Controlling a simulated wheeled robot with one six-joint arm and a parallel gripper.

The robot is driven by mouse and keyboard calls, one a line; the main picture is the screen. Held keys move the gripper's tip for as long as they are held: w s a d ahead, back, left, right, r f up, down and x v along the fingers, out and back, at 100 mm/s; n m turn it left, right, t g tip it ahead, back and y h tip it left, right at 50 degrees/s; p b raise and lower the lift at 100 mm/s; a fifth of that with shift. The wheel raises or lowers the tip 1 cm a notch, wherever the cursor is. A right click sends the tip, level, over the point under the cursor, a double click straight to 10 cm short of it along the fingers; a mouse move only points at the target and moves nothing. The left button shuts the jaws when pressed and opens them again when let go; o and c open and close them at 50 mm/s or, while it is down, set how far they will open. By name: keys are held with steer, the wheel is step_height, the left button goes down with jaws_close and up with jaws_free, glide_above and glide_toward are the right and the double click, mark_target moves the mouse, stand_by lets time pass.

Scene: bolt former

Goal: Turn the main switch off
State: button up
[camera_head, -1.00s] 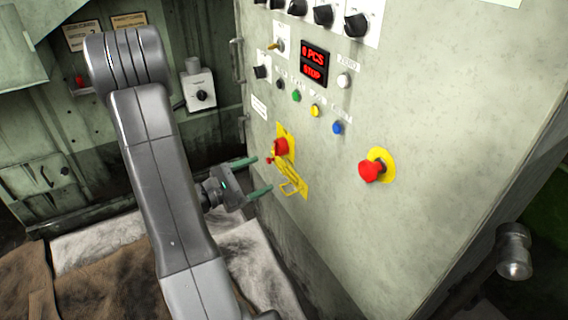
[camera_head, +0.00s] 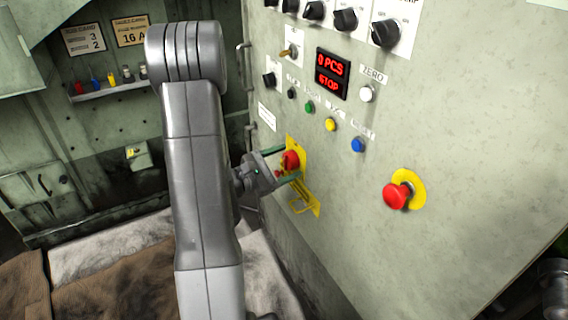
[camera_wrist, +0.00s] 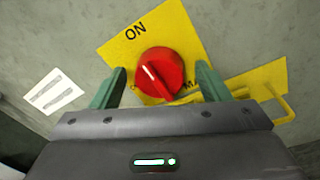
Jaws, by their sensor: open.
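The main switch is a red rotary knob (camera_wrist: 160,72) on a yellow plate (camera_wrist: 180,25) marked ON; its white line points up and left, towards the ON lettering. In the head view the red knob (camera_head: 291,160) is on the cabinet front. My gripper (camera_wrist: 160,70) is open, its green fingers on either side of the knob in the wrist view. I cannot tell if either finger touches it. In the head view my gripper (camera_head: 283,163) is close to the panel, partly over the plate.
A yellow hasp (camera_head: 302,205) sits below the knob. A red emergency button (camera_head: 397,195) on a yellow disc is to the right. Coloured buttons and a display (camera_head: 332,74) reading "0 PCS STOP" are above. A white label (camera_wrist: 53,91) lies left of the switch.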

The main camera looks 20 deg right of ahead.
steer(key=shift+c, duration=0.2)
steer(key=c, duration=0.9)
steer(key=shift+r+n+p, duration=0.1)
steer(key=shift+n+p, duration=0.2)
steer(key=n+p, duration=0.3)
steer(key=shift+r+n, duration=0.15)
steer(key=shift+n, duration=0.15)
steer(key=n+p, duration=0.4)
steer(key=n, duration=0.1)
steer(key=shift+w+y, duration=0.15)
steer(key=shift+y, duration=0.25)
steer(key=n+g+p, duration=0.1)
steer(key=n+p, duration=0.4)
steer(key=shift+w, duration=0.1)
steer(key=shift+n+p, duration=1.1)
steer(key=shift+n, duration=0.3)
steer(key=shift+f, duration=0.2)
